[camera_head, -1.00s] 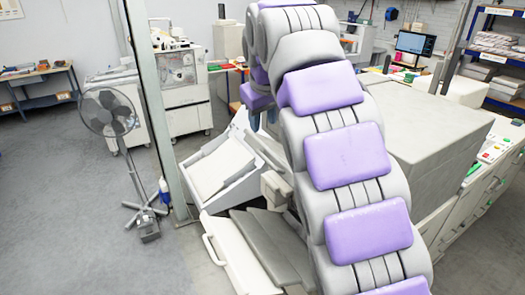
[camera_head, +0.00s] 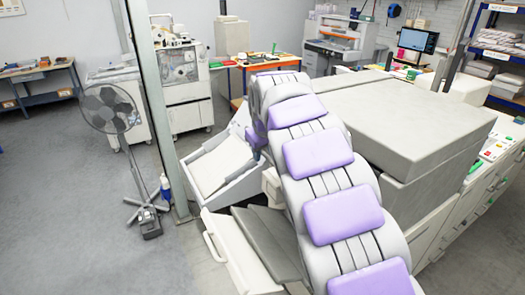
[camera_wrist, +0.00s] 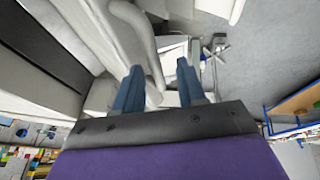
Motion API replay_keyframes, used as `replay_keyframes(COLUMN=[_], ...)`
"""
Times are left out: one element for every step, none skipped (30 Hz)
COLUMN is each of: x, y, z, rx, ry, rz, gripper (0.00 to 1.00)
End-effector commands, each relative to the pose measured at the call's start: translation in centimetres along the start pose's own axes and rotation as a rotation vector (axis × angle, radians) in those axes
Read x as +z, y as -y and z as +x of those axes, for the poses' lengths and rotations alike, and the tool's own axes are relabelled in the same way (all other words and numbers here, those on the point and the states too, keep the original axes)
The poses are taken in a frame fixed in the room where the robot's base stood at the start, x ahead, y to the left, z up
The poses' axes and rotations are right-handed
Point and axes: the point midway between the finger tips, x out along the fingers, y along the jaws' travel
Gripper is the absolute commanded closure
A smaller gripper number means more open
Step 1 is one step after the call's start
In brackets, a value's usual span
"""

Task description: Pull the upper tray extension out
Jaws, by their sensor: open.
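The upper tray (camera_head: 225,168) is a white, sloping tray with raised sides on the left end of the large grey machine. A pale flat panel lies in it; I cannot tell which part is its extension. My gripper (camera_wrist: 160,74) shows two blue fingers, apart with nothing held between them. In the head view the gripper is mostly hidden behind my arm, near the tray's upper right end. In the wrist view a white rounded edge (camera_wrist: 147,45) lies close by the left finger; whether they touch I cannot tell.
A lower white tray with a loop handle (camera_head: 216,247) and grey panels (camera_head: 265,245) juts out below. A metal post (camera_head: 165,130) and a standing fan (camera_head: 110,115) are at left. The large machine (camera_head: 415,130) fills the right. Floor at far left is clear.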

Motion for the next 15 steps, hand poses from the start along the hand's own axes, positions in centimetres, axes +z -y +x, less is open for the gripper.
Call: replay_keyframes(x=[0.07,0.08,0.09,0.08,0.07,0.02,-0.01,-0.04,-0.10,-0.14,-0.18,-0.19,-0.19,-0.18,-0.18], y=[-0.13,-0.16,-0.17,-0.16,-0.13,-0.07,-0.01,0.06,0.16,0.24,0.29,0.31,0.32,0.32,0.32], z=[0.12,0.16,0.20,0.22,0.23,0.23,0.25,0.27,0.30,0.33,0.34,0.35,0.36,0.36,0.35], rx=[0.000,-0.001,-0.001,0.000,0.000,0.000,0.000,0.000,0.001,0.001,0.002,0.002,0.002,0.002,0.002], ry=[-0.001,-0.001,-0.002,-0.001,-0.001,-0.001,0.000,0.000,0.001,0.002,0.002,0.002,0.003,0.003,0.003], rz=[0.001,0.002,0.002,0.002,0.002,0.001,0.001,0.001,0.001,0.001,0.001,0.001,0.001,0.001,0.001], gripper=[0.60,0.60,0.60,0.60,0.60,0.60,0.60,0.60,0.60,0.63,0.66,0.69,0.72,0.75,0.79])
